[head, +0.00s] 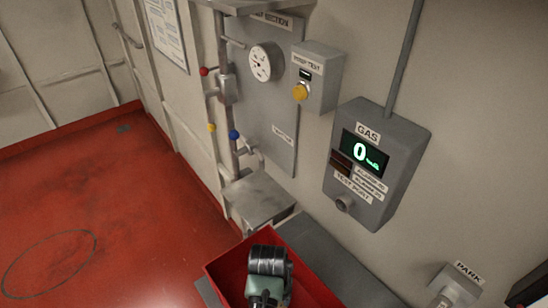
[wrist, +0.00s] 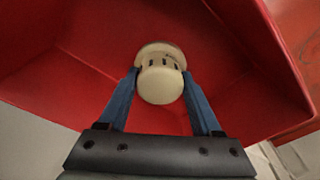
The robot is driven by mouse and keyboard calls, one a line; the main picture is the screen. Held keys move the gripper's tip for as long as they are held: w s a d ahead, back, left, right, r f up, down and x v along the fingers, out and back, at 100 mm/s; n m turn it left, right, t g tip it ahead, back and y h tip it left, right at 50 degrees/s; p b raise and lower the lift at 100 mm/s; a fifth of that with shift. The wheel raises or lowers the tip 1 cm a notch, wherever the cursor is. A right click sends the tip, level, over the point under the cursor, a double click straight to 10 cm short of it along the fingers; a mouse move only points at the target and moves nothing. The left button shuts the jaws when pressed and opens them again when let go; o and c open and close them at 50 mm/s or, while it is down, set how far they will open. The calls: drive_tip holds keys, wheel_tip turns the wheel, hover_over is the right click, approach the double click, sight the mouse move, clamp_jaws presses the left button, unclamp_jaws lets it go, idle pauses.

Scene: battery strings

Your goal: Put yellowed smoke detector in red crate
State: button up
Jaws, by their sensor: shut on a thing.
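The yellowed smoke detector (wrist: 160,80) is cream-coloured and round, with dark slots around its side. In the wrist view it sits between the two blue fingers of my gripper (wrist: 160,88), which are shut on it. The red crate (wrist: 75,90) fills most of the wrist view around and behind the detector. In the head view the red crate (head: 225,270) is at the bottom centre, with my arm's end over it. The detector and fingertips are hidden there. I cannot tell whether the detector touches the crate floor.
The crate stands on a grey surface (head: 335,265) against the wall. A grey metal box (head: 258,200) is just behind it. A gas monitor (head: 375,165) reading 0 hangs on the wall to the right. Open red floor (head: 100,220) lies to the left.

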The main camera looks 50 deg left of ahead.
drive_tip(key=shift+f, duration=1.5)
drive_tip(key=shift+f, duration=0.15)
drive_tip(key=o, duration=1.4)
drive_tip(key=shift+o, duration=0.2)
drive_tip(key=r, duration=0.8)
drive_tip(key=s+r, duration=0.1)
drive_tip(key=r, duration=0.3)
drive_tip(key=shift+s+d+r, duration=0.1)
drive_tip(key=shift+d+r, duration=0.05)
drive_tip(key=shift+d, duration=0.2)
